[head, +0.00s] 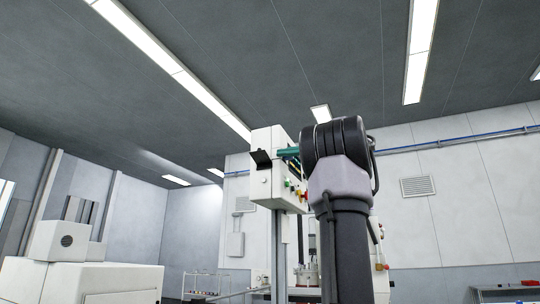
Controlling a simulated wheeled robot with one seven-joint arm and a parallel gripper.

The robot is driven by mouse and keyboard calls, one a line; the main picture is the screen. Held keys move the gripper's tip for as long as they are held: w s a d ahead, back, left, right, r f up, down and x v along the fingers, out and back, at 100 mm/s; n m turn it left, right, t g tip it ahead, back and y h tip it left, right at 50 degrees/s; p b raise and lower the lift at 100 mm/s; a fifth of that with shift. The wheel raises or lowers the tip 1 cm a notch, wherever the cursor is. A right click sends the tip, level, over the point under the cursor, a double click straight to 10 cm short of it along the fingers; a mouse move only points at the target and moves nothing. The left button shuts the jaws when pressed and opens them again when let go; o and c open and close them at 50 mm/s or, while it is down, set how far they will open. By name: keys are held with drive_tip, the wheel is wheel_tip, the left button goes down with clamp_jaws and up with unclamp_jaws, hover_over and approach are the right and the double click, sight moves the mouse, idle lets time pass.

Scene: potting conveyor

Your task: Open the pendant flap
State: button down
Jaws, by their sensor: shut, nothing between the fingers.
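The pendant (259,188) is a white box on a grey post in the middle of the head view. A small black flap (261,158) juts out at its left side, tilted away from the box; its hinge and what lies behind it are too small to make out. Green, yellow and red buttons sit on the pendant's lower right part. My dark wrist hides the area to the right.
A white machine cabinet (85,281) stands at the lower left. A rack with small items (207,281) stands low behind, left of the post. The space left of the pendant looks clear.

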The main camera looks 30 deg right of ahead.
sight(269, 158)
drive_tip(key=x, duration=0.5)
drive_tip(key=shift+w+a, duration=0.2)
drive_tip(key=n, duration=0.1)
drive_tip(key=a+n, duration=0.1)
drive_tip(key=shift+s+f+n, duration=0.35)
drive_tip(key=shift+f+n, duration=0.05)
drive_tip(key=shift+s+a+f, duration=0.15)
drive_tip(key=shift+f, duration=0.05)
